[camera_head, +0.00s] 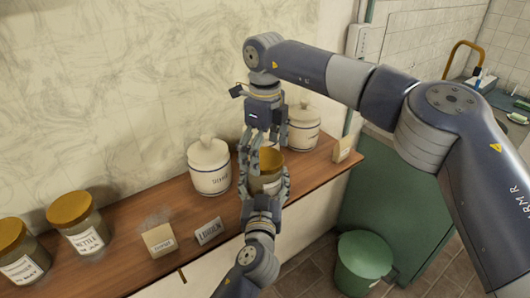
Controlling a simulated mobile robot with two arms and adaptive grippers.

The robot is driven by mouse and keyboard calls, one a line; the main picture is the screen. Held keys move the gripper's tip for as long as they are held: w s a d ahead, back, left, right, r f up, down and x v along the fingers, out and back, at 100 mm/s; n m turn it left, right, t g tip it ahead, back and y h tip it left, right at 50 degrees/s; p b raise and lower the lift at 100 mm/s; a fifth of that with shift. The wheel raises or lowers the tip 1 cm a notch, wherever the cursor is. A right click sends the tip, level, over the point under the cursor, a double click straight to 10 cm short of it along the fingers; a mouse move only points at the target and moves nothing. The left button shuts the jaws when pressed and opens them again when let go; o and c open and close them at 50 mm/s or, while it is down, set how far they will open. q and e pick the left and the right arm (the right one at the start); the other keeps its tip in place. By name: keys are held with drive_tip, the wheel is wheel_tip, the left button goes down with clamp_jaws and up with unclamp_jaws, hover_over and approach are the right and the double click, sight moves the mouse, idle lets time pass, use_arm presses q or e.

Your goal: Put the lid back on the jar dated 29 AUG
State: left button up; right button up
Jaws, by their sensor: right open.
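A glass jar (267,184) with an orange-brown top (271,160) stands on the wooden shelf; its date cannot be read. The grippers hide part of it, and I cannot tell whether the top is a seated lid. My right gripper (263,153) points down from above, open, its fingers around the jar's top. My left gripper (264,187) reaches in from the front, with a finger on each side of the jar; whether it grips is unclear. Two more glass jars with orange-brown lids stand at the left, one labelled NETTLE (79,226) and one at the edge (22,255).
A white lidded canister (209,170) stands left of the grippers, another (303,127) behind them at right. Small cards (159,239) (209,231) stand along the shelf's front, another (343,149) at its right end. A green bin (364,262) stands on the floor.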

wheel_tip(320, 180, up, 12)
idle(0.5)
use_arm(q)
drive_tip(key=o, duration=2.2)
drive_tip(key=shift+c, duration=0.2)
drive_tip(key=s, duration=1.2)
drive_tip(key=shift+a, duration=0.35)
